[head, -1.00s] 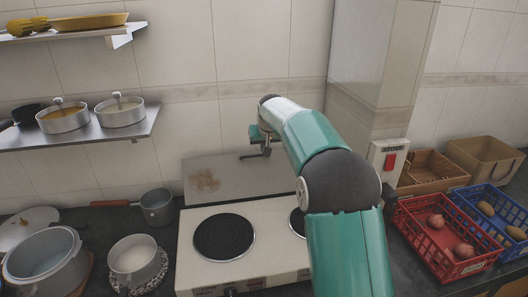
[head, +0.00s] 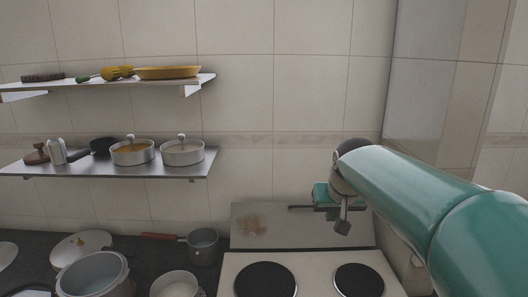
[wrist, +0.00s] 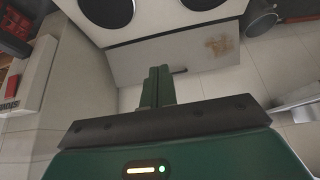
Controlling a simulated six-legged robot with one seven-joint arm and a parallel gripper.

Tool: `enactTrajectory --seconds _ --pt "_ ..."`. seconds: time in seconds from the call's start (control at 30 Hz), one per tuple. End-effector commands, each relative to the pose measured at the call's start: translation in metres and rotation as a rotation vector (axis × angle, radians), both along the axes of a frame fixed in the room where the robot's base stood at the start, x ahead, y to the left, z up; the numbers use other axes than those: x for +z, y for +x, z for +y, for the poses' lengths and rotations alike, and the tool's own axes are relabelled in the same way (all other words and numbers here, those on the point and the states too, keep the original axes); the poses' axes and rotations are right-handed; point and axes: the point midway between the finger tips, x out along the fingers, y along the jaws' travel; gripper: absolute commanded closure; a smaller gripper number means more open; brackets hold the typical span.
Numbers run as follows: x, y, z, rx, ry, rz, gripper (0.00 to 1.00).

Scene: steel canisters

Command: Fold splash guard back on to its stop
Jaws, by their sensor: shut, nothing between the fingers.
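The splash guard (head: 280,232) is a pale panel with a brown stain, raised along the rear edge of the white hob (head: 312,262). It also shows in the wrist view (wrist: 200,60). I cannot tell its exact tilt or whether it touches the wall.
The hob has two dark plates. Pots, including a saucepan (head: 203,245), stand on the counter to the left. A steel shelf (head: 110,168) with lidded pots hangs on the wall, left of my gripper. A wall pillar (head: 432,110) juts out on the right.

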Motion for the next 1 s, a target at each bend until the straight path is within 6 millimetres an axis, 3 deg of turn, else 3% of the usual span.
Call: enactTrajectory --seconds 0.03,0.27,0.5,0.67,0.8,0.83,1.0 --pt "0.001 -0.025 0.001 0.0 0.0 -0.001 1.0" --pt "-0.017 -0.124 0.003 0.002 0.001 0.012 1.0" --pt "-0.058 -0.214 0.005 0.004 0.003 0.024 1.0" --pt "-0.08 -0.246 0.005 0.005 0.004 0.032 1.0" --pt "-0.086 -0.253 0.005 0.005 0.004 0.035 0.72" --pt "-0.086 -0.253 0.005 0.005 0.004 0.035 0.7" --pt "-0.086 -0.252 0.005 0.005 0.004 0.035 0.7"
